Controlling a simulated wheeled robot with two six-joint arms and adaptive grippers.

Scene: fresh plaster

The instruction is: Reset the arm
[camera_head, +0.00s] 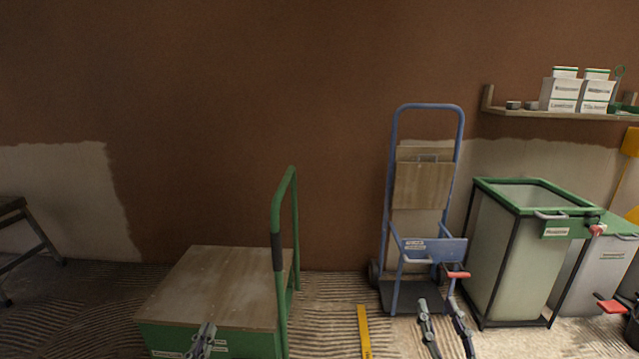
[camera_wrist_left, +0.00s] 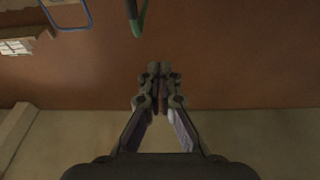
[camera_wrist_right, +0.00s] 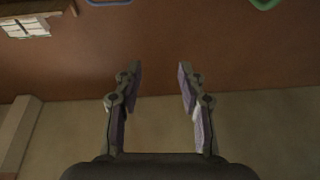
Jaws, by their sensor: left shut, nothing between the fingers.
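My left gripper (camera_head: 201,338) shows at the bottom of the head view, in front of the wood-topped green cart. In the left wrist view (camera_wrist_left: 160,82) its fingers are together with nothing between them. My right gripper (camera_head: 441,306) is at the lower right of the head view, in front of the blue hand truck. In the right wrist view (camera_wrist_right: 159,76) its fingers are spread apart and the gap is empty. Both wrist views look towards the brown wall, with no object near the fingers.
The green cart (camera_head: 215,272) with its upright handle stands left of centre. The blue hand truck (camera_head: 388,205) stands by the wall. A green-rimmed bin (camera_head: 500,255) is on the right, below a shelf (camera_head: 560,115) with white boxes. A yellow strip (camera_head: 364,330) lies on the ridged floor.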

